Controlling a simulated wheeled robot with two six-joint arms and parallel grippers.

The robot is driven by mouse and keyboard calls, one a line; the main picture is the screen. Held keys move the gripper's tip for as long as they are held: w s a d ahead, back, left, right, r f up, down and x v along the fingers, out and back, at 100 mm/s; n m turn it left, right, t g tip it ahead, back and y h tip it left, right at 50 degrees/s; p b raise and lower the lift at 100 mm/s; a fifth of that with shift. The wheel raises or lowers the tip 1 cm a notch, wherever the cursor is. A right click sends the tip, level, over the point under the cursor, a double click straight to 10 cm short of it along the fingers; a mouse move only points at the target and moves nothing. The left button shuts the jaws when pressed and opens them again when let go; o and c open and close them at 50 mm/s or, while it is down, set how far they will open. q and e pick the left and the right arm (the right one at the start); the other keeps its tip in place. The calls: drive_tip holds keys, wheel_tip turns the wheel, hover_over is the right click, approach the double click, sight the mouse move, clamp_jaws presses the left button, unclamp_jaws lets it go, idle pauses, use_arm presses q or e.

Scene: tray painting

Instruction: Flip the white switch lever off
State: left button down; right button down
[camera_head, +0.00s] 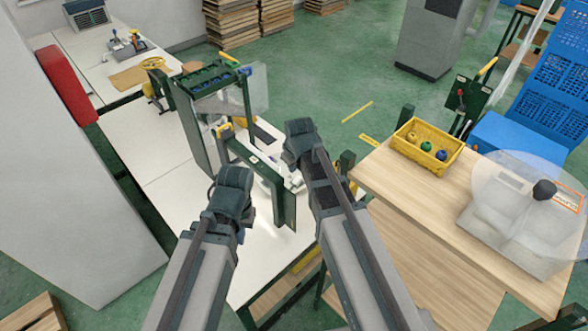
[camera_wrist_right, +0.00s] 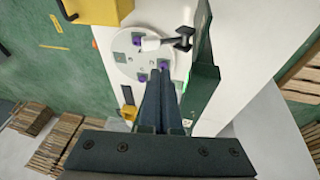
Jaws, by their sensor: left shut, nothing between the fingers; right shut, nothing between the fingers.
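In the right wrist view a round white plate (camera_wrist_right: 130,62) with several purple spots carries a short white lever (camera_wrist_right: 151,43). A dark T-shaped piece (camera_wrist_right: 184,38) sits at the lever's right end. My right gripper (camera_wrist_right: 160,78) is shut and empty, its fingertips over the plate just below the lever; I cannot tell whether they touch the plate. In the head view my right gripper (camera_head: 300,142) is beside the green-framed machine (camera_head: 284,205), and its fingers hide part of it. My left gripper (camera_head: 231,187) is shut and empty, to the left over the white table.
The white table (camera_head: 165,195) is clear at left. A wooden table (camera_head: 385,180) at right bears a yellow crate (camera_head: 452,165) with several coloured balls and a grey box (camera_head: 505,225) under a clear dome. Pallets (camera_head: 232,22) are stacked at the back.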

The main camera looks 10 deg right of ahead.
sight(296, 179)
drive_tip(key=b+x, duration=0.2)
drive_tip(key=d+b+x, duration=0.1)
drive_tip(key=b+x, duration=0.1)
drive_tip(key=x, duration=0.1)
drive_tip(key=b+x, duration=0.2)
drive_tip(key=x, duration=0.1)
drive_tip(key=shift+s+d, duration=0.1)
drive_tip(key=shift+d, duration=0.05)
drive_tip(key=shift+d+f+b, duration=0.2)
drive_tip(key=shift+f+b, duration=0.05)
drive_tip(key=shift+b, duration=0.2)
drive_tip(key=shift+d, duration=0.15)
